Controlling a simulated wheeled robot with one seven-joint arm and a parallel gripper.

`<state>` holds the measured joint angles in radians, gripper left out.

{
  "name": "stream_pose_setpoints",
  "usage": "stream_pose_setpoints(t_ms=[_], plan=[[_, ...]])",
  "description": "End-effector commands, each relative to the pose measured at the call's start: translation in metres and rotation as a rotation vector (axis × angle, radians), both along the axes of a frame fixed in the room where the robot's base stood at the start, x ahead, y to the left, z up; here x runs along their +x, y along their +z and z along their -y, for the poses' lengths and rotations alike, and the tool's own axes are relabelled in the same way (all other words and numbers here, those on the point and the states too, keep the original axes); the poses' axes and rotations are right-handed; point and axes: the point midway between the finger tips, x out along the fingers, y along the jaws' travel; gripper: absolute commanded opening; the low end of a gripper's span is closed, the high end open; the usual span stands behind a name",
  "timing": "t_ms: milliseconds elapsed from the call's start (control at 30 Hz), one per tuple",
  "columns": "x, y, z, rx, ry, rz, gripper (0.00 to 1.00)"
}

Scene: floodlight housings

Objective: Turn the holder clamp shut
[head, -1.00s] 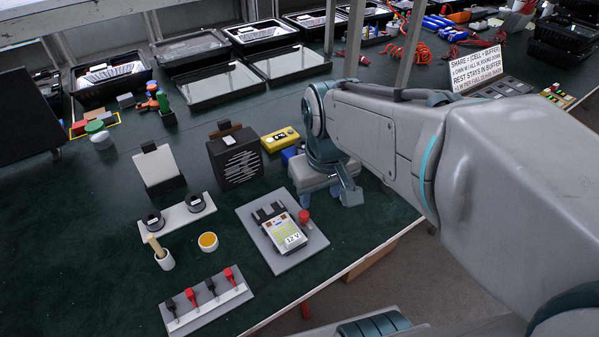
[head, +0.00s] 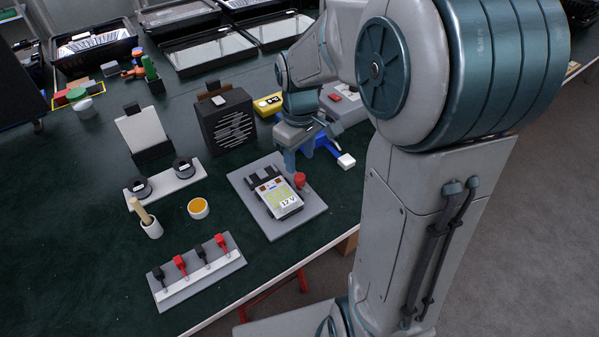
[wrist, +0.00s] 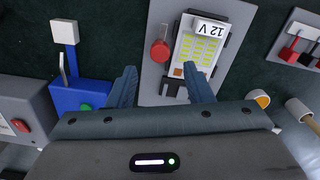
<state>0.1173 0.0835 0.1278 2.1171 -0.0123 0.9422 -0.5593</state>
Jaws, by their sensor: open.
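The grey holder plate (head: 309,206) lies on the dark green bench and bears a white module (head: 282,202) marked 12 V. A red knob (head: 299,180) stands on the plate beside the module; which part is the clamp is not certain. The red knob (wrist: 160,50) and module (wrist: 203,48) show beyond the fingertips. Black parts at the module's far end are partly hidden by a finger.
A blue box (wrist: 88,97) with a white-ended lever (wrist: 64,32) stands close beside my gripper. A grey box (wrist: 20,120) with a red button is next to it. A black speaker-like box (head: 228,122), white spool plate (head: 166,184) and lead rack (head: 200,275) stand left of the plate.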

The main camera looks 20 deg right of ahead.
Motion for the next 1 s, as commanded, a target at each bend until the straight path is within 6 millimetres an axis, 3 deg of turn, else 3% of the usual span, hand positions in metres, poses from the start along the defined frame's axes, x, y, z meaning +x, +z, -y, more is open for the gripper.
stream_pose_setpoints(t_ms=[100, 300, 700, 867, 1000], plan=[[-0.001, -0.026, 0.000, 0.000, 0.000, -0.004, 0.46], [0.000, -0.050, 0.000, -0.001, 0.001, -0.002, 0.46], [0.000, -0.057, 0.000, -0.001, 0.000, 0.001, 0.46], [0.000, -0.057, 0.000, -0.001, 0.000, 0.001, 0.05], [0.000, -0.057, 0.000, -0.001, 0.000, 0.001, 0.02]])
